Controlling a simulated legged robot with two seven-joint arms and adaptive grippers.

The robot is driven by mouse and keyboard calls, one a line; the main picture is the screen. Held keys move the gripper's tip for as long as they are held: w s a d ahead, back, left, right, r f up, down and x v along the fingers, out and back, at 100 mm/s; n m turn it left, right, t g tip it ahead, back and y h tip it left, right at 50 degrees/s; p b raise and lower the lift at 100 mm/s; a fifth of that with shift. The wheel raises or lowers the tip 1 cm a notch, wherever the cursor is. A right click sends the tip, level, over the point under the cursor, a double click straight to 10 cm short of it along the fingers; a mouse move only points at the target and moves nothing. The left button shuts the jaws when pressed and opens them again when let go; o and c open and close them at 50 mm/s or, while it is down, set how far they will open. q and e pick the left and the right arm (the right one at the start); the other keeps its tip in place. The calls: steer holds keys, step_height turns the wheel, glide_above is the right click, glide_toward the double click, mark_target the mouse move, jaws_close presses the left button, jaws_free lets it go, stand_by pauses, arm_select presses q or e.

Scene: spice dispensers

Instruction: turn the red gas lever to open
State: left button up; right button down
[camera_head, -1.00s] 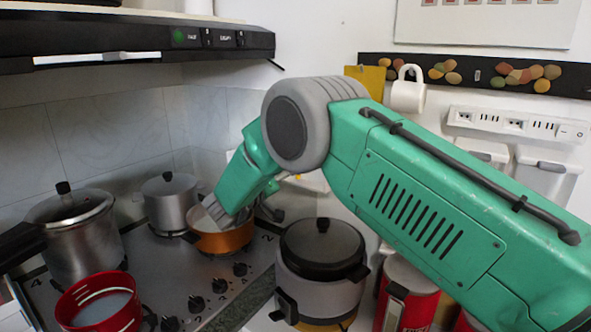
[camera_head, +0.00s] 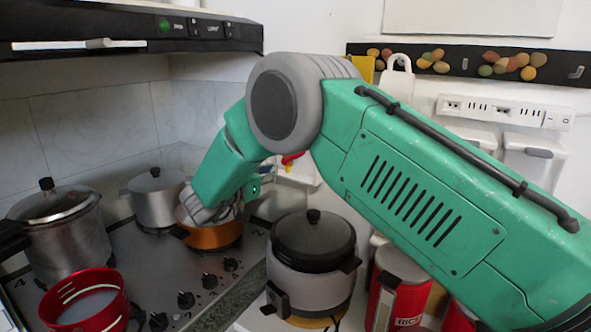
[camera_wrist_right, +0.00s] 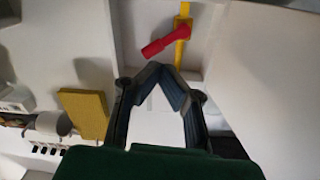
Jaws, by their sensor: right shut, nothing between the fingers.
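The red gas lever (camera_wrist_right: 165,40) shows in the right wrist view, slanting across a yellow pipe (camera_wrist_right: 184,22) in a pale recess. A small red part of it shows in the head view (camera_head: 292,157), just below my elbow and partly hidden by my arm. My right gripper (camera_wrist_right: 158,70) is shut and empty, its fingertips meeting just below the lever's left end in the picture. I cannot tell the gap in depth; no grip on the lever shows. In the head view my arm largely hides the gripper. My left gripper is not in view.
An orange pot (camera_head: 213,237) on the stove stands by my forearm. A black-lidded cooker (camera_head: 313,262) and red canisters (camera_head: 400,290) stand on the counter. Steel pots (camera_head: 65,238) stand left, and a range hood (camera_head: 130,35) hangs above. A yellow block (camera_wrist_right: 85,113) shows in the wrist view.

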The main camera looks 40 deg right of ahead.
mark_target(294, 156)
steer(key=d+m+b, duration=0.1)
steer(key=d+m, duration=0.2)
steer(key=m, duration=0.6)
steer(key=w+d+m+b, duration=0.1)
steer(key=d+m, duration=0.3)
steer(key=m, duration=0.5)
steer(key=d+m+g+b, duration=0.1)
steer(key=d+m, duration=0.2)
steer(key=m, duration=0.6)
steer(key=shift+w+d+f+y, duration=0.15)
steer(key=shift+d+f+y, duration=0.15)
steer(key=shift+d, duration=0.1)
steer(key=shift+a, duration=0.1)
